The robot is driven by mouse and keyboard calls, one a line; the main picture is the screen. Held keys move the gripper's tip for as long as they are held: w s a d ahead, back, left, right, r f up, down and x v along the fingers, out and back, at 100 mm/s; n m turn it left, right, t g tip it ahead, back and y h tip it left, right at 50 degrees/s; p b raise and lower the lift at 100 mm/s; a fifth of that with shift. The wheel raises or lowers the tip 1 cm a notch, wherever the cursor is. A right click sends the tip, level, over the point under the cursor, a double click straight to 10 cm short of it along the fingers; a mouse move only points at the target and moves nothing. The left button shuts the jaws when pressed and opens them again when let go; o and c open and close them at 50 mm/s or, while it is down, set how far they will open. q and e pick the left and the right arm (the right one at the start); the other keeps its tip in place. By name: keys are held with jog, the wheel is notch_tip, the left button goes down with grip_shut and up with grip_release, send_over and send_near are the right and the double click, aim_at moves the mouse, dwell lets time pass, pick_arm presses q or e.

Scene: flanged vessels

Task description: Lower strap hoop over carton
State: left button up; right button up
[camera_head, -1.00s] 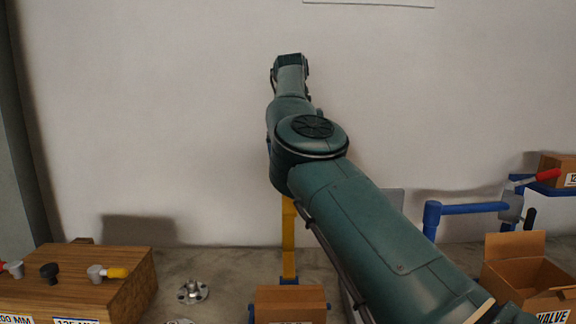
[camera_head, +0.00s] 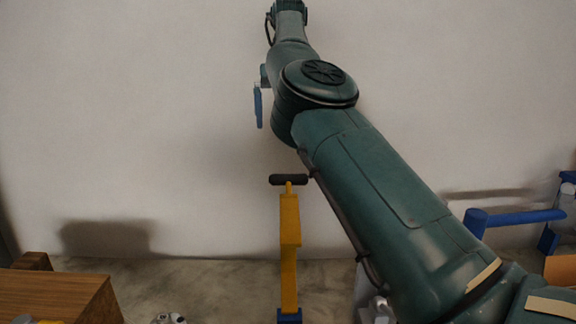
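My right arm rises from the lower right to the top middle of the head view. Its gripper cannot be seen; it is hidden or out of frame. A narrow blue strip (camera_head: 258,107) hangs beside the arm's upper joint, against the wall. I cannot tell whether it is part of the strap hoop or what holds it. No carton that I can make out as the task's shows now. My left gripper and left arm are not in view.
A yellow upright (camera_head: 289,240) with a black crossbar (camera_head: 288,180) stands in a blue foot (camera_head: 289,316). A wooden block (camera_head: 60,297) is at lower left. The wall behind is bare.

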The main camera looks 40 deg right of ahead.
aim_at(289, 175)
notch_tip(289, 175, down, 13)
dwell(0.6)
jog(key=shift+c, duration=0.2)
jog(key=c, duration=1.3)
jog(key=shift+o, duration=0.2)
jog(key=shift+s, duration=0.1)
